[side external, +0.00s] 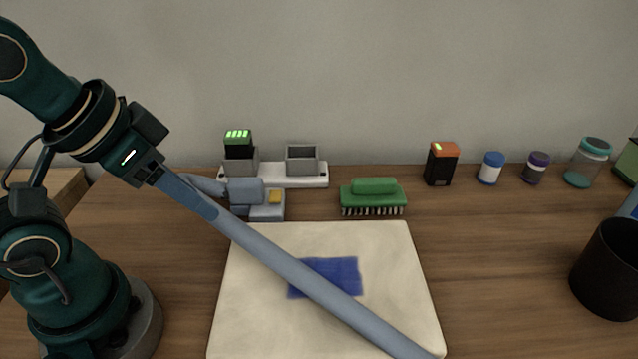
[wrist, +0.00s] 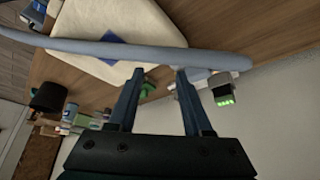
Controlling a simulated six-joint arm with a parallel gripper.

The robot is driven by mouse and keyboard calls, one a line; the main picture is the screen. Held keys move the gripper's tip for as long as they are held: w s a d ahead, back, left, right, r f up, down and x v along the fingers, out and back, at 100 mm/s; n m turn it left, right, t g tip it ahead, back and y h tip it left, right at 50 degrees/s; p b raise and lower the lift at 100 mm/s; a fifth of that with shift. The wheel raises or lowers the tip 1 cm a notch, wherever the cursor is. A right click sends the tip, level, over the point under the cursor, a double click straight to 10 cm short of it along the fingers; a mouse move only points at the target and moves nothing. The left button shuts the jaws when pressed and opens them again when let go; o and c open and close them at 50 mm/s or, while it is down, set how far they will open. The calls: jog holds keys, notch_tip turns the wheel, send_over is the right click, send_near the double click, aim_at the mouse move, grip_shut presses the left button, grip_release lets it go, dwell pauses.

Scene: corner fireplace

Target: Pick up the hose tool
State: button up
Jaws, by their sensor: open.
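The hose tool is a long blue-grey tube (side external: 300,275). It slants across the side external view from near my gripper down to the bottom right edge, in front of the cream board. In the wrist view the tube (wrist: 90,46) crosses the upper part of the picture, just beyond my fingertips. My gripper (wrist: 158,72) is open, its two fingers apart with no object clearly between them. In the side external view my gripper (side external: 190,195) points down and right at the tube's upper end. Whether the fingertips touch the tube cannot be told.
A blue-grey block with a yellow patch (side external: 255,200) sits below a white charger strip (side external: 310,180). A green brush (side external: 373,197) stands behind the cream board (side external: 390,250) with its blue cloth (side external: 345,272). A black cup (side external: 607,270) is at right. Small jars line the back.

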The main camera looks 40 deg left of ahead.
jog(key=o, duration=0.4)
jog(key=shift+c, duration=0.2)
